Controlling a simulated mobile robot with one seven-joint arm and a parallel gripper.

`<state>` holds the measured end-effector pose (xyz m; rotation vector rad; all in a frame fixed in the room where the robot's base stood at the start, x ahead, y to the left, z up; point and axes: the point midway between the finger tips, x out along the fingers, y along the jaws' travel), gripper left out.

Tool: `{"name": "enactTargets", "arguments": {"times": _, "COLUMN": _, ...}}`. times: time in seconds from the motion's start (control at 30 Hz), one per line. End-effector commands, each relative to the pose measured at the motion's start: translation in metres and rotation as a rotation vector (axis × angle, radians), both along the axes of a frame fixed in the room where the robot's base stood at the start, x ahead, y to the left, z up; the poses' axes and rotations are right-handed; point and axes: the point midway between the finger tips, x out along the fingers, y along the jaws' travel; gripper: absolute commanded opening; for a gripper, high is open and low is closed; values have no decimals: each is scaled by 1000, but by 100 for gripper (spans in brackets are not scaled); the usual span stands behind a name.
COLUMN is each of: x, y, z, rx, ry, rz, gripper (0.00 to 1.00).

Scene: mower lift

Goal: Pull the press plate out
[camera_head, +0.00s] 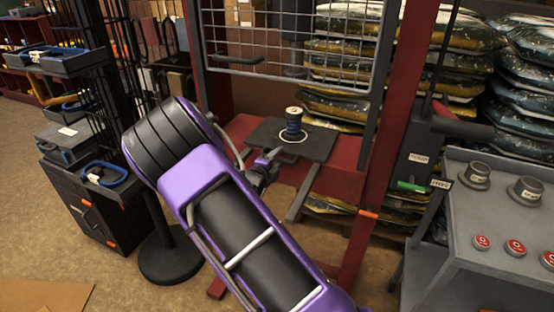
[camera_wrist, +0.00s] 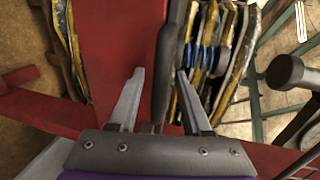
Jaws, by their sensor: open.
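The press plate (camera_head: 320,146) is a flat dark grey plate lying on the red press bed (camera_head: 344,178). A dark blue spool-like part (camera_head: 294,125) stands on it with a pale ring at its base. My gripper (camera_head: 268,158) is at the plate's near left edge. In the wrist view my gripper (camera_wrist: 159,76) is open, with its fingers apart. The plate shows edge-on there as a dark strip (camera_wrist: 170,62) that lies between the fingertips, closer to the right one. I cannot tell whether either finger touches it. The blue part (camera_wrist: 207,58) is just right of the strip.
A mesh guard (camera_head: 300,32) is above the plate, between red uprights (camera_head: 397,85). A grey console (camera_head: 495,215) with red buttons stands at the right. Stacked bags (camera_head: 470,50) are behind. A dark cabinet (camera_head: 95,205) stands at the left, with open floor in front.

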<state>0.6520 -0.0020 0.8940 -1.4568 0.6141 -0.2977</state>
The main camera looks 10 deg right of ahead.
Motion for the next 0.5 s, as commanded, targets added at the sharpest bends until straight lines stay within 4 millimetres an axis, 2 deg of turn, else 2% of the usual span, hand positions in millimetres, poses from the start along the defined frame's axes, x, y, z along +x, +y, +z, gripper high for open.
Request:
{"name": "enactTargets", "arguments": {"times": 0.07, "x": 0, "y": 0, "z": 0, "rx": 0, "ry": 0, "rz": 0, "gripper": 49}}
{"name": "enactTargets", "arguments": {"times": 0.33, "x": 0, "y": 0, "z": 0, "rx": 0, "ry": 0, "rz": 0, "gripper": 0}}
{"name": "enactTargets", "arguments": {"times": 0.5, "x": 0, "y": 0, "z": 0, "rx": 0, "ry": 0, "rz": 0, "gripper": 0}}
